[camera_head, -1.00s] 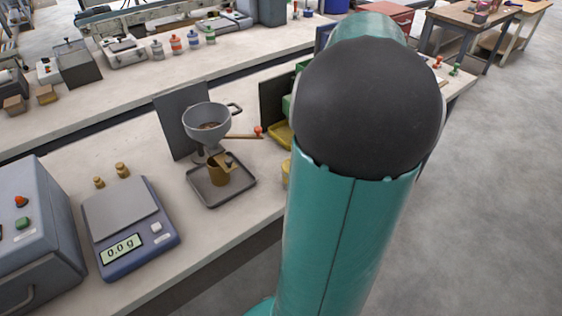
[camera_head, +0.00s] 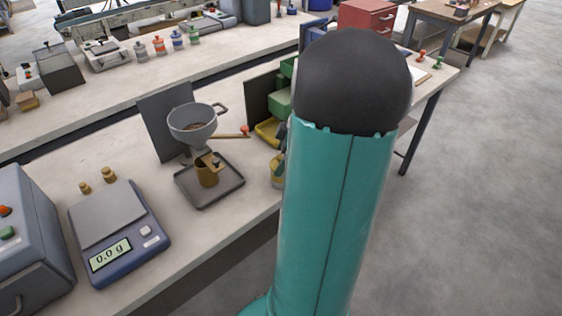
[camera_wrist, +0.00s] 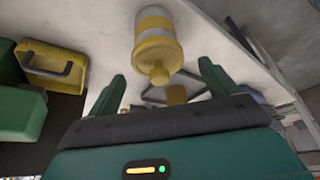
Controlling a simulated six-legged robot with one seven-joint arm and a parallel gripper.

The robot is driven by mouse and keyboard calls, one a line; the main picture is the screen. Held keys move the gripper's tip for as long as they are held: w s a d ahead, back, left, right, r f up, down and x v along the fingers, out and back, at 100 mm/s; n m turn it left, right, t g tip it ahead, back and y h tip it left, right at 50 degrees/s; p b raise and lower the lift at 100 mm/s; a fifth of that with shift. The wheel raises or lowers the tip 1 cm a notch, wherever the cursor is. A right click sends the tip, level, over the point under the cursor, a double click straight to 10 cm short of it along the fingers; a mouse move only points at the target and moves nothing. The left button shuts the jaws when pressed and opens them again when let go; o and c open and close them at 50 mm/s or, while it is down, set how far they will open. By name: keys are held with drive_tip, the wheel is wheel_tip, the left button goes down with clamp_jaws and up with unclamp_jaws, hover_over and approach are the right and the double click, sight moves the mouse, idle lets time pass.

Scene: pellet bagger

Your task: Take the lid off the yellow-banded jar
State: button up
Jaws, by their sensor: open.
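The yellow-banded jar (camera_wrist: 154,20) has a pale body and shows at the top centre of the wrist view. Its yellow lid (camera_wrist: 157,50) is on it, with a round knob facing my gripper (camera_wrist: 161,71). My gripper is open; its two green fingers stand to either side of the knob in the picture, with visible space on both sides. I cannot tell how deep the knob lies between them. In the head view, the jar (camera_head: 277,172) is partly hidden at the left edge of my arm, and my gripper is not clearly visible.
A yellow bin (camera_head: 267,131) and green bins (camera_head: 279,103) stand behind the jar. To its left are a tray (camera_head: 226,190) with a brass cup (camera_head: 207,176), a funnel (camera_head: 192,122) and a scale (camera_head: 118,232). Other banded jars (camera_head: 158,45) stand on the far bench.

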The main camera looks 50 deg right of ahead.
drive_tip(key=shift+w+a+f, duration=0.1)
drive_tip(key=shift+w+f, duration=0.1)
drive_tip(key=shift+f, duration=0.15)
drive_tip(key=c, duration=1)
drive_tip(key=shift+r, duration=0.1)
drive_tip(key=shift+c, duration=0.2)
